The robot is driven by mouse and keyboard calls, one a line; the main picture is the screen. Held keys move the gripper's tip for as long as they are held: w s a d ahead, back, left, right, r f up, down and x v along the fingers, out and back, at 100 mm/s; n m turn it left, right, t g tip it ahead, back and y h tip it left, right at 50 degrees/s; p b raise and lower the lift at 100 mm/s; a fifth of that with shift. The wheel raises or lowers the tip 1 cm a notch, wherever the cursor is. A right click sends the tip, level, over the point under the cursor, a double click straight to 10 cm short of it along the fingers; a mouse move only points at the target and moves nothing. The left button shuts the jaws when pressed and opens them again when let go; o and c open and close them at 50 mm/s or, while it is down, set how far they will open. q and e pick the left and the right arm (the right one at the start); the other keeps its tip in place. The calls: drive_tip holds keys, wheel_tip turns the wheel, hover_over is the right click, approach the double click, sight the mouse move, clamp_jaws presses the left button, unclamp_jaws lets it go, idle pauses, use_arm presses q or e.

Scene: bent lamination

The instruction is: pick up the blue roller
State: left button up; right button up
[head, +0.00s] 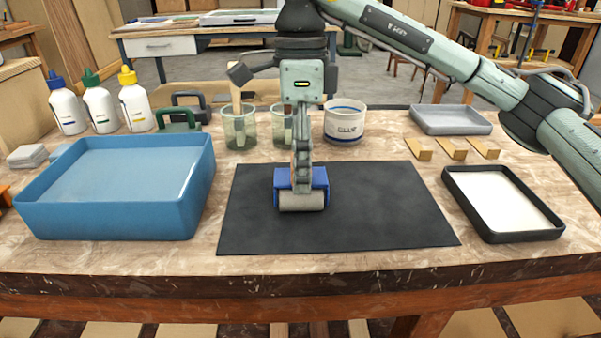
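The blue roller (320,181) has a blue frame and a pale grey cylinder. It is on or just over the black mat (390,220), left of the mat's middle. My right gripper (302,170) points straight down at the roller, and its fingers overlap the roller's upper middle. I see the fingers nearly edge-on, one in front of the other, so the gap between them is hidden. I cannot tell whether they grip the roller. The roller's handle is mostly hidden behind the fingers. My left gripper is out of view.
A blue tub (115,215) stands left of the mat, and a black tray with white content (478,222) stands right. Behind are glue bottles (134,105), clear cups (239,135), a white glue pot (345,128), wooden wedges (451,150) and a grey tray (451,131). The mat's right half is clear.

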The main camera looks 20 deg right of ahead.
drive_tip(key=c, duration=0.9)
drive_tip(key=shift+c, duration=0.2)
drive_tip(key=shift+r, duration=0.5)
wheel_tip(320, 180, up, 3)
drive_tip(key=shift+f, duration=0.1)
drive_tip(key=a+r, duration=0.7)
drive_tip(key=a, duration=0.4)
drive_tip(key=shift+s+a+r, duration=0.15)
drive_tip(key=shift+s+a, duration=0.15)
